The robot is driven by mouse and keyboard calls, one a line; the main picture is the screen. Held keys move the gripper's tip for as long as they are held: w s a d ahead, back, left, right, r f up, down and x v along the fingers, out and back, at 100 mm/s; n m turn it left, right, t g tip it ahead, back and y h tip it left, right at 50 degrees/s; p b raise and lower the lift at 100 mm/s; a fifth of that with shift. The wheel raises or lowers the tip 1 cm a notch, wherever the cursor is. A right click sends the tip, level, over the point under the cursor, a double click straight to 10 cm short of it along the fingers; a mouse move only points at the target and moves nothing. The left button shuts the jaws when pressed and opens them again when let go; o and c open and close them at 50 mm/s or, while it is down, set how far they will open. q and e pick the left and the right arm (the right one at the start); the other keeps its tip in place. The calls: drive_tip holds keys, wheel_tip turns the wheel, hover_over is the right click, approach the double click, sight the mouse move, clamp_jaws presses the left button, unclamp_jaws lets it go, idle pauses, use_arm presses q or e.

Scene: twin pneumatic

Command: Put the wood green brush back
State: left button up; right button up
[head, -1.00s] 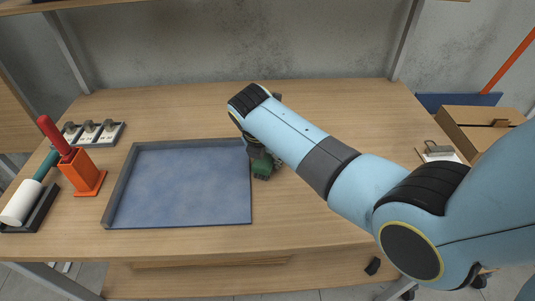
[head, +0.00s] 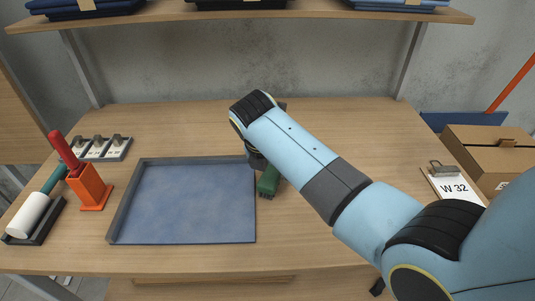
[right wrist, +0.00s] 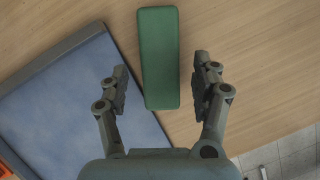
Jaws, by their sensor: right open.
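The green brush (head: 268,182) lies on the table just right of the blue tray, partly covered by my right arm in the head view. In the right wrist view the brush (right wrist: 158,58) shows as a long green block. My right gripper (right wrist: 161,75) is open, with one finger on each side of the brush's near half and a gap on both sides. In the head view the right gripper (head: 256,160) is mostly hidden behind my arm. My left gripper is not in view.
The blue tray (head: 118,220) is empty. To its left stand an orange holder (head: 92,188) with a red-handled tool, a dark tray with a white roller (head: 28,214), and a grey rack (head: 118,149). A clipboard (head: 455,186) and cardboard box (head: 490,150) are at right. The table's back is clear.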

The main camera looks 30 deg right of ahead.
drive_tip(key=v, duration=0.8)
drive_tip(key=shift+r, duration=0.1)
